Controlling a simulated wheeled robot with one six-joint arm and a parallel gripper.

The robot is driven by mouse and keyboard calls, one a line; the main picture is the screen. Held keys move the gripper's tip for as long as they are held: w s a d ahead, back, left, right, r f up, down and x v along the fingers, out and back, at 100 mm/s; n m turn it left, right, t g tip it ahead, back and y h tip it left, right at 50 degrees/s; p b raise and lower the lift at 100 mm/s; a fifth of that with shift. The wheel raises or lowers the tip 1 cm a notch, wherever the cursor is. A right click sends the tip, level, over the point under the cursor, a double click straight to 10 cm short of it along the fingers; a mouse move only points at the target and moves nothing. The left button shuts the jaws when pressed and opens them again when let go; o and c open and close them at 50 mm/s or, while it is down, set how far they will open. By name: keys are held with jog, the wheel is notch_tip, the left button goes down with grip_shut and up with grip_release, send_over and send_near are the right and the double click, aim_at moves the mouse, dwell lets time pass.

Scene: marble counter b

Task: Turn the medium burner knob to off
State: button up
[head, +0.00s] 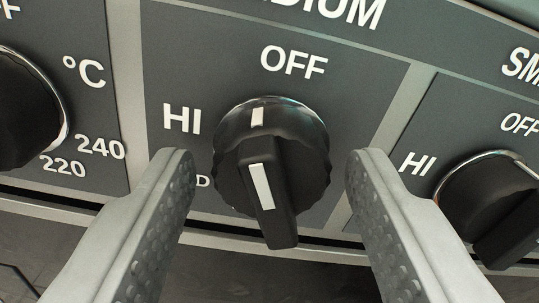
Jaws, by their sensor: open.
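The medium burner knob (282,205) is black with a raised grip bar and white marks. It sits mid-picture on the grey panel, under a partly cut-off label ending in "DIUM". Its white rim mark (257,117) points up and slightly left, between the HI label (182,118) and the OFF label (293,62). My gripper (268,172) is open, with one finger on each side of the knob. A gap shows between each fingertip and the knob in the picture; depth is hard to tell. The left finger partly hides a label ending in "D".
A temperature knob (22,110) stands at the left edge, marked 240 and 220. Another burner knob (492,200), under a label starting "SM", stands at the right, close to my right finger in the picture. A dark surface (290,280) lies below the panel edge.

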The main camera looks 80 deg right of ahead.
jog(key=shift+c, duration=0.2)
jog(key=c, duration=0.6)
jog(key=shift+o, duration=0.2)
jog(key=m, duration=0.4)
jog(key=shift+m, duration=0.4)
jog(key=o, duration=0.8)
jog(key=shift+c, duration=0.2)
jog(key=shift+n, duration=1.2)
